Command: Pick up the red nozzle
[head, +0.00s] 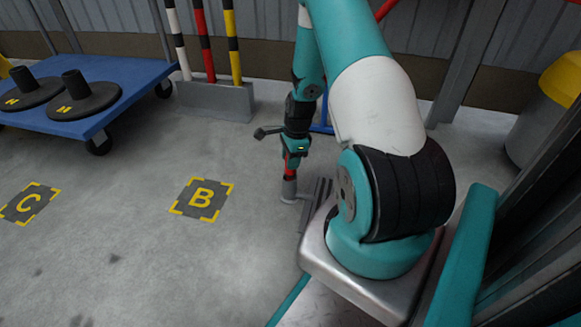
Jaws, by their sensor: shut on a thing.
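My gripper (294,155) is low near the floor, to the left of my base, pointing down. It is shut on the red nozzle (291,166), a small upright red piece with a dark band below it. The nozzle's upper part is partly hidden by the fingers. Under it is a round grey foot (289,191) close to the floor; I cannot tell whether it touches the floor.
A blue cart (108,112) with two black round-based pieces stands at the left. A grey rack (216,101) holds striped poles at the back. Floor marks B (201,200) and C (29,204) lie clear. A yellow-topped bin (540,125) stands at the right.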

